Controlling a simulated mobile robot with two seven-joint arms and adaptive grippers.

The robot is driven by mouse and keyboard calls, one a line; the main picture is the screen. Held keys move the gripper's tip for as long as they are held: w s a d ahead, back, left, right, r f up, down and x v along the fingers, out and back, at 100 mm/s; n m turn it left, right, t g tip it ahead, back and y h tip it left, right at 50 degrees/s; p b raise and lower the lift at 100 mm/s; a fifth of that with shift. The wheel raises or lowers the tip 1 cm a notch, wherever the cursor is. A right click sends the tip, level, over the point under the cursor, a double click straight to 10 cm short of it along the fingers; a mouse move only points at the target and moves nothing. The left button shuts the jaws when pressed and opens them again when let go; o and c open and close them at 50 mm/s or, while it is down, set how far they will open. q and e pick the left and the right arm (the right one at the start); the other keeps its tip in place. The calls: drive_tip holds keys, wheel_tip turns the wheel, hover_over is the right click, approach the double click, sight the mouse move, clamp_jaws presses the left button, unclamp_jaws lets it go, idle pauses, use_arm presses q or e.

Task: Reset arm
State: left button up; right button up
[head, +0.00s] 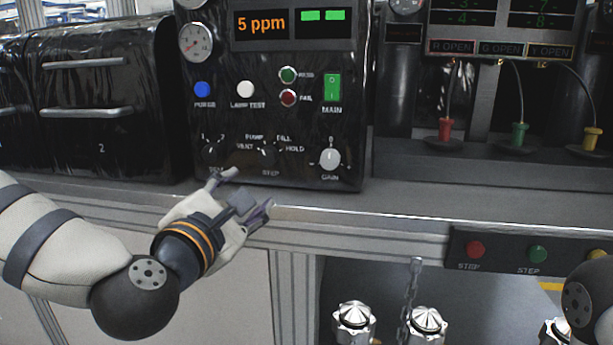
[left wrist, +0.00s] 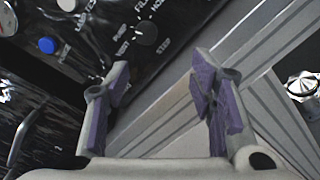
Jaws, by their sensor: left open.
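My left gripper (head: 245,194) is open and empty in front of the bench edge, just below the black control panel (head: 221,113). In the left wrist view its two purple-padded fingers (left wrist: 160,95) stand apart, with the grey bench edge between and behind them. The panel's rotary knob (head: 264,153) is above the fingers; it also shows in the left wrist view (left wrist: 146,33). The gripper appears clear of the knob. A rounded part of my right arm shows at the right edge of the head view; its gripper is not seen.
The panel carries a blue button (head: 202,89), a white button (head: 245,89), a green switch (head: 332,87) and a gain knob (head: 330,159). Red (head: 446,129), green (head: 519,134) and yellow plugs stand at right. Black drawers (head: 99,150) stand left.

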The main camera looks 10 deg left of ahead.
use_arm(q)
drive_tip(key=s+d+f+m+g+h, duration=0.1)
drive_tip(key=s+f+m+g, duration=0.25)
drive_tip(key=f, duration=0.65)
drive_tip(key=s+d+f+m+g, duration=0.1)
drive_tip(key=s+f+m+g, duration=0.3)
drive_tip(key=f, duration=0.5)
drive_tip(key=s+d+f+m+g+h, duration=0.15)
drive_tip(key=s+f+m, duration=0.35)
drive_tip(key=f, duration=0.5)
drive_tip(key=s+a+f+m+g+y, duration=0.1)
drive_tip(key=s+a+f+m+g, duration=0.2)
drive_tip(key=s, duration=0.5)
drive_tip(key=s+a+f+m+g+y, duration=0.1)
drive_tip(key=s+a+f+m+g, duration=0.2)
drive_tip(key=s, duration=0.6)
drive_tip(key=s+a+f+m+g+y, duration=0.1)
drive_tip(key=s+a+f+m+g, duration=0.2)
drive_tip(key=s+f+m, duration=0.3)
drive_tip(key=shift+s+f+m+g, duration=0.35)
drive_tip(key=shift+s+f+g, duration=0.2)
drive_tip(key=shift+s, duration=0.7)
drive_tip(key=shift+y, duration=0.25)
